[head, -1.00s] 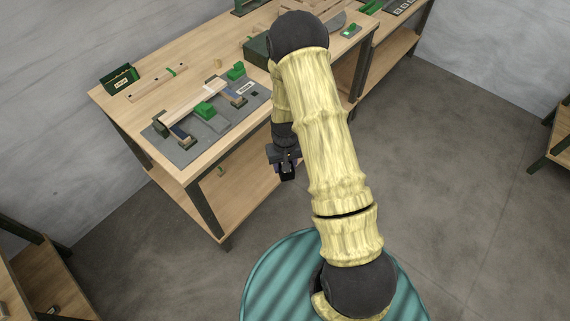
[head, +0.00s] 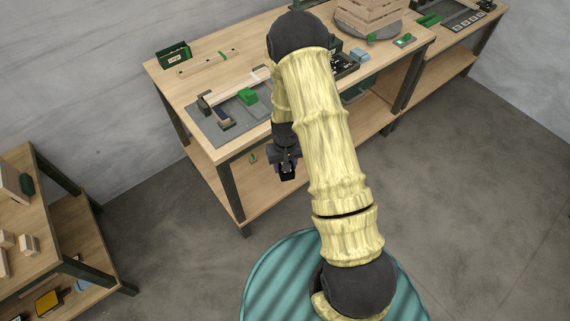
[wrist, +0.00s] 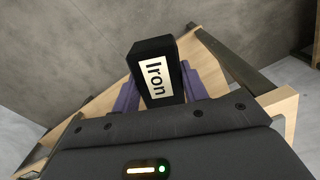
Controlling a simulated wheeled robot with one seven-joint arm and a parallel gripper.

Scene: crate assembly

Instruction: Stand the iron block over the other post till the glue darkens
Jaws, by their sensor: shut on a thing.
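My gripper (head: 287,166) hangs in front of the workbench's near edge, over the floor. In the wrist view the iron block (wrist: 152,62), black with a white "Iron" label, is held between my gripper's purple fingers (wrist: 158,88). My arm hides the mat's right part. I cannot make out the posts or the glue's colour clearly.
A green box (head: 174,53) and a wooden strip (head: 208,63) lie at the bench's back. A slatted wooden crate (head: 368,18) stands on a round grey plate further right. A shelf unit (head: 62,215) with wooden blocks stands at the left. The floor between is clear.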

